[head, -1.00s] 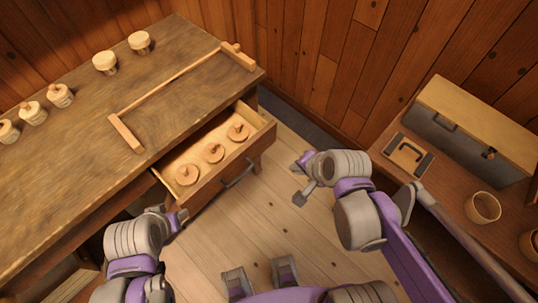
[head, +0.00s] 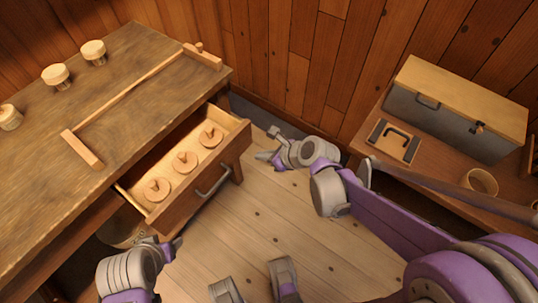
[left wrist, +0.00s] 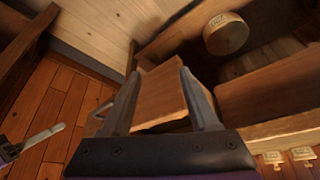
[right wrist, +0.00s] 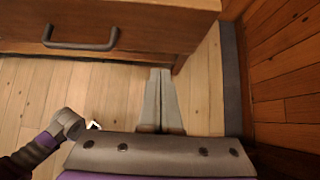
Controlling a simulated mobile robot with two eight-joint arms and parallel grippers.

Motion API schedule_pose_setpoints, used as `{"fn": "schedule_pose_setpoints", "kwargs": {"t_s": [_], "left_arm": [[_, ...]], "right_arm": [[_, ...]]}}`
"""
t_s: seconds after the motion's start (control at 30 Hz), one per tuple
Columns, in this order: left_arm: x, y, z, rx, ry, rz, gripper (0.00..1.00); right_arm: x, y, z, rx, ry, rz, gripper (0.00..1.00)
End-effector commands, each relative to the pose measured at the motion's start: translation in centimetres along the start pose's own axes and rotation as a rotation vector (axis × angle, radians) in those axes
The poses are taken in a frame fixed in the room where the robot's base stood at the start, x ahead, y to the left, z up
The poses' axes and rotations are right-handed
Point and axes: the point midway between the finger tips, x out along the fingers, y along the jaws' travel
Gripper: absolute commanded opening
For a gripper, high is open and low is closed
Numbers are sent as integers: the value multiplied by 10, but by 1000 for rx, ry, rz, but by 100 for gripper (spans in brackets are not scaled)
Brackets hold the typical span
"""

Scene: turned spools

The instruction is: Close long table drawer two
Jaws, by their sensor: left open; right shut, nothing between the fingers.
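The long table's drawer (head: 188,193) stands open in the head view, with three round knobbed wooden pieces inside. Its front bears a dark bar handle (head: 213,182), which also shows in the right wrist view (right wrist: 80,44). My right gripper (head: 264,154) is shut and empty, right of the drawer's far front corner. In the right wrist view its fingertips (right wrist: 160,72) point at the drawer front's lower edge; I cannot tell whether they touch. My left gripper (head: 178,243) is open, below the drawer's near side. The left wrist view shows wood beyond its open fingers (left wrist: 158,75).
The long table (head: 60,180) carries a wooden frame (head: 130,95) and several turned pieces. A side table at right holds a grey chest (head: 440,118), a handled board (head: 393,142) and a cup (head: 480,182). A round container (head: 118,236) stands under the long table.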

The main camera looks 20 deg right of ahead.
Motion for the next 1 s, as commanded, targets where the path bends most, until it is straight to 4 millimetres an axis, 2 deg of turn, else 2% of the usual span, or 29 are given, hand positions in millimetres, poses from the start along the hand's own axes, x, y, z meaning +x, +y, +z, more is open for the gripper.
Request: {"fn": "schedule_pose_setpoints", "kwargs": {"t_s": [0.03, 0.2, 0.4, 1.0], "left_arm": [[5, 0, 2, 0, -2, 0, 61], [12, 0, 6, 0, -4, 0, 61], [11, 0, 5, 0, -4, 0, 61], [12, 0, 6, 0, -4, 0, 61]], "right_arm": [[14, 0, -2, -3, 1, 2, 0], [47, 1, 0, -3, 1, 2, 0], [63, 0, 22, -3, 1, 0, 0], [70, 0, 30, -2, 1, -1, 0]]}}
